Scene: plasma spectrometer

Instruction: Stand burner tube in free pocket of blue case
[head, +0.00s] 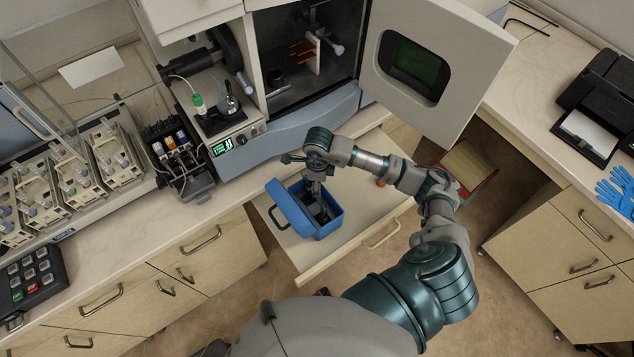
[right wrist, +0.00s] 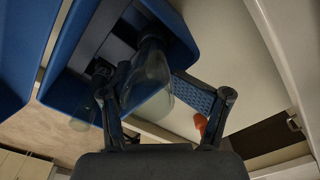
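The blue case (head: 329,225) stands open on the pulled-out drawer, its lid swung to the left. Its blue wall and dark insert also show in the right wrist view (right wrist: 180,38). My right gripper (head: 318,196) points down into the case. In the right wrist view the fingertips (right wrist: 150,75) lie on both sides of the clear glass burner tube (right wrist: 150,88), and appear shut on it. The tube's far end goes down into the dark part of the case; how deep it sits is hidden. Another clear glass piece (right wrist: 82,118) shows left of the gripper. My left gripper is out of view.
The drawer (head: 350,243) has free room right of the case, with a small orange thing (head: 380,182) near its back. The spectrometer's open door (head: 450,60) hangs above and to the right. A black sample rack (head: 178,158) stands on the counter at left.

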